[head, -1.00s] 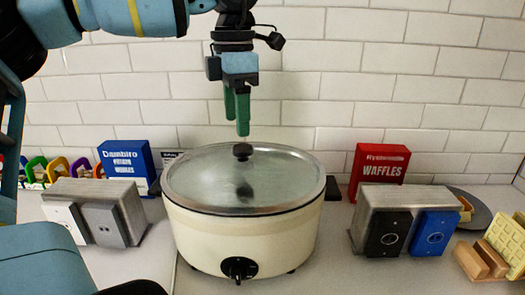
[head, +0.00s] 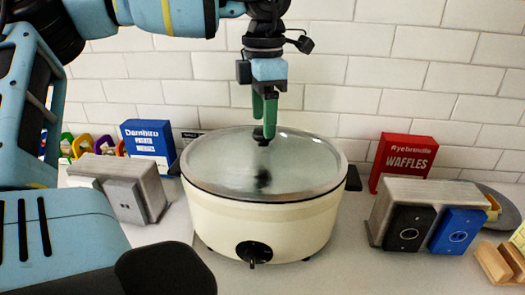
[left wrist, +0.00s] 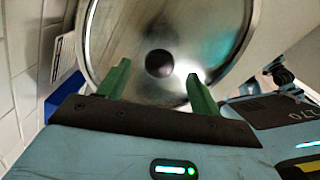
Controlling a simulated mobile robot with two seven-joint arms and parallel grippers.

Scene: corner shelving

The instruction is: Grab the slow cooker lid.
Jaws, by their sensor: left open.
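The slow cooker (head: 262,222) is cream-coloured with a black front knob and stands on the counter in the middle of the head view. Its glass lid (head: 215,165) with a metal rim sits on top, and the lid's dark knob (head: 262,138) is at the lid's centre. My left gripper (head: 264,132) points down with green fingers right over the knob. In the left wrist view the knob (left wrist: 159,63) shows just beyond and between the open fingertips (left wrist: 157,80). Whether a finger touches the knob is unclear. My right gripper is out of view.
A tiled wall (head: 380,70) is close behind.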

